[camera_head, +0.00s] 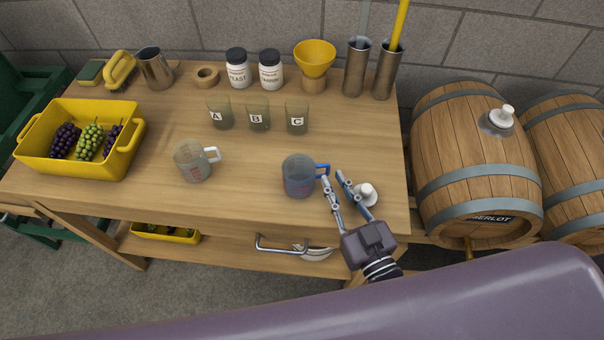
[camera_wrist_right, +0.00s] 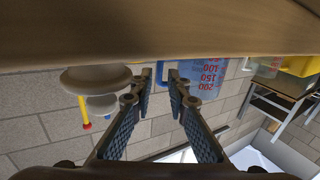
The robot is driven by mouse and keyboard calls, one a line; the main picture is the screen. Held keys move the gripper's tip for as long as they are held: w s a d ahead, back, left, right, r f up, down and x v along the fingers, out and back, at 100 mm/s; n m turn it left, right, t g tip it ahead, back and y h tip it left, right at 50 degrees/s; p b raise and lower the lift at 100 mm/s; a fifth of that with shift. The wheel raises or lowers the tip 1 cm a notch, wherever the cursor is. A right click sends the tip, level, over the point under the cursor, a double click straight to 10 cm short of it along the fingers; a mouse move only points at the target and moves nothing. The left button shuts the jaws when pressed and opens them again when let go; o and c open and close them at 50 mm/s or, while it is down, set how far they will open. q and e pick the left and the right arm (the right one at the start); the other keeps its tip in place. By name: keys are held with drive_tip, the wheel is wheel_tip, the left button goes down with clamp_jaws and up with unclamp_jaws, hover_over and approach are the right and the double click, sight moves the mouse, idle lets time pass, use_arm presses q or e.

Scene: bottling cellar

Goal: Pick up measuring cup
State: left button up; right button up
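A blue-tinted measuring cup (camera_head: 299,178) with a blue handle stands upright near the front edge of the table, its handle pointing right. A clear measuring cup (camera_head: 192,164) with a white handle and red markings stands to its left. My right gripper (camera_head: 333,177) is open, with its fingertips close to the blue handle; I cannot tell if they touch it. In the right wrist view, which is upside down, the blue cup (camera_wrist_right: 208,82) shows beyond the open fingers (camera_wrist_right: 159,82), and a bit of blue handle shows between the tips. My left gripper is not in view.
A white stopper (camera_head: 367,192) sits just right of my right gripper on the wooden table (camera_head: 240,205). Glasses marked A, B and C (camera_head: 297,119) stand behind the cups. A yellow crate of grapes (camera_head: 75,170) is at left. Barrels (camera_head: 470,150) stand right of the table.

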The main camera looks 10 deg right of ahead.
drive_tip(key=shift+w+a, duration=0.2)
drive_tip(key=shift+w, duration=1.2)
clamp_jaws()
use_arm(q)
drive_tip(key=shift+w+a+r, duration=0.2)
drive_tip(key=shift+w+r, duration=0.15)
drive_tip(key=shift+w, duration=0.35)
use_arm(e)
wheel_tip(320, 180, up, 20)
drive_tip(key=p, duration=0.4)
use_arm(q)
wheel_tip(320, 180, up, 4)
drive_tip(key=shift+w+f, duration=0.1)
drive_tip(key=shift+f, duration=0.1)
use_arm(e)
drive_tip(key=d+h, duration=0.1)
drive_tip(key=d+f+m+h, duration=0.1)
drive_tip(key=d, duration=0.1)
drive_tip(key=w+d+f+m+h, duration=0.1)
drive_tip(key=d, duration=0.1)
drive_tip(key=shift+d+f, duration=0.1)
drive_tip(key=shift+f, duration=0.1)
